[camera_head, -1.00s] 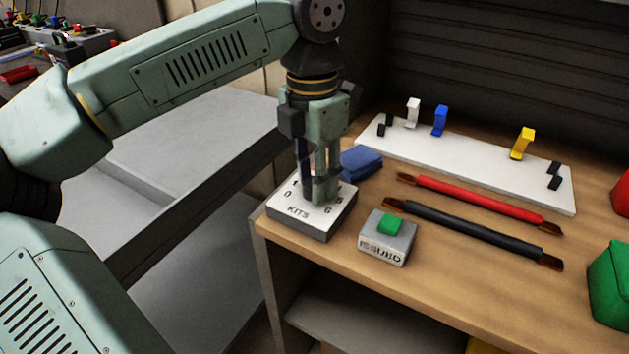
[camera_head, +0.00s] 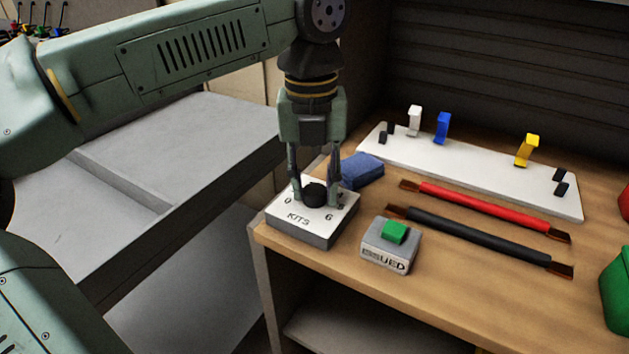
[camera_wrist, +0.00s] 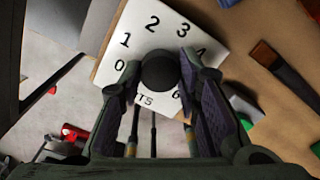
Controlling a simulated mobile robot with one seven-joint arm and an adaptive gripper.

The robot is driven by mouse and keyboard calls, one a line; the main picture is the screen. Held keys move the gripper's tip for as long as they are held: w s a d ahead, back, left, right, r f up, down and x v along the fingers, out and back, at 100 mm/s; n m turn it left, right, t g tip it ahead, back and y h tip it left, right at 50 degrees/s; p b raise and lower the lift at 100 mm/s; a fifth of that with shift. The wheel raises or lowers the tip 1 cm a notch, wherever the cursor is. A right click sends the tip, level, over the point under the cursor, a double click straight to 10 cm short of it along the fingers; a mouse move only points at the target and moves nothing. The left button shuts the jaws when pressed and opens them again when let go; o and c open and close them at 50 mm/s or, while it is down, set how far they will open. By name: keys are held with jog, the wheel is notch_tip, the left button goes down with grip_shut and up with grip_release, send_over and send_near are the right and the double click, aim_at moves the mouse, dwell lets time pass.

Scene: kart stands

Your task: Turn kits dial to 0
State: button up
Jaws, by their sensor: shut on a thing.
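The kits dial box (camera_head: 300,229) is a white-topped grey block at the near left corner of the wooden shelf. Its black round knob (camera_head: 314,195) stands in the middle of a ring of numbers. My gripper (camera_head: 315,200) points straight down with one finger on each side of the knob, shut on it. In the wrist view the knob (camera_wrist: 160,70) sits between the two finger pads, with numbers 0 to 4 and 6 showing around it. The 5 is hidden by a finger. I cannot make out a pointer mark on the knob.
A grey ISSUED block (camera_head: 389,255) with a green button stands right of the dial. Red (camera_head: 480,208) and black (camera_head: 470,236) bars lie further right, before a white board (camera_head: 480,173) with coloured clips.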

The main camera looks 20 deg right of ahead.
aim_at(313, 189)
jog(key=shift+n, duration=0.7)
jog(key=o, duration=1.1)
jog(key=shift+o, duration=0.2)
jog(key=shift+r, duration=0.1)
notch_tip(313, 189, up, 12)
jog(key=shift+a, duration=0.2)
